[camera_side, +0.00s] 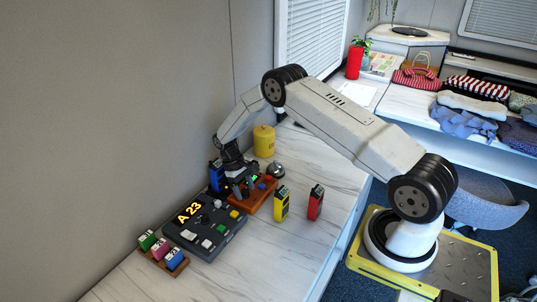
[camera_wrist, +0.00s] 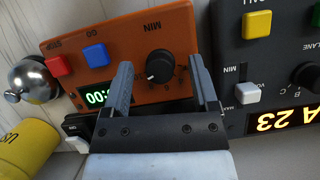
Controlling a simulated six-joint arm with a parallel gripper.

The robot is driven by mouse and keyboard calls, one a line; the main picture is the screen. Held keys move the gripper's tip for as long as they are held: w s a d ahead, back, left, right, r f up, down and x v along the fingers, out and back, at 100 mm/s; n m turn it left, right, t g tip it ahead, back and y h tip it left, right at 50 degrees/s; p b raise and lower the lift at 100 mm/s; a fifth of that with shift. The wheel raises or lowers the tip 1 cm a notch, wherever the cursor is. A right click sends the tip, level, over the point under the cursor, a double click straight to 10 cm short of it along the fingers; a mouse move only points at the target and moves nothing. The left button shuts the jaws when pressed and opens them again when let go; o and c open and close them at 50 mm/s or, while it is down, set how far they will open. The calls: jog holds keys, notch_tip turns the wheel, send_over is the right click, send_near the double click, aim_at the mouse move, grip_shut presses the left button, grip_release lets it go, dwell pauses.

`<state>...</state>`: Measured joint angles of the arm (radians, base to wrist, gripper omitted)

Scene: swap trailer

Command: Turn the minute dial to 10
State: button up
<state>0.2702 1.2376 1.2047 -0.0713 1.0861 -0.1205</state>
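The orange timer box (camera_wrist: 120,50) has a black minute dial (camera_wrist: 160,68) under an upside-down MIN label in the wrist view. Its green display (camera_wrist: 98,96) reads digits ending in 00, partly covered by a finger. My gripper (camera_wrist: 160,64) is open, one finger on each side of the dial, with gaps visible on both sides. I cannot tell whether the fingertips are at the dial's height. In the side view my gripper (camera_side: 240,184) is low over the orange box (camera_side: 262,198) and hides the dial.
A dark panel (camera_side: 217,243) reading A 23 stands close beside the timer. A yellow cylinder (camera_side: 264,141), a silver bell (camera_side: 276,170), a blue block (camera_side: 215,176), a yellow block (camera_side: 281,204) and a red block (camera_side: 316,203) stand around it. The counter's front right is clear.

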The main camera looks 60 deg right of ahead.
jog(key=v, duration=0.7)
jog(key=shift+r, duration=0.35)
jog(key=shift+w, duration=0.15)
dwell(0.3)
jog(key=s+a+r+t, duration=0.2)
jog(key=s+a+r, duration=0.2)
jog(key=s, duration=0.3)
jog(key=s+a+r+t, duration=0.2)
jog(key=s+a+r, duration=0.2)
jog(key=s, duration=0.3)
jog(key=s+a+r+n+t, duration=0.1)
jog(key=s+a+r+t, duration=0.2)
jog(key=s+a+r, duration=0.2)
jog(key=shift+s+a, duration=0.6)
jog(key=shift+s, duration=0.55)
jog(key=shift+r, duration=0.1)
jog(key=shift+c, duration=0.2)
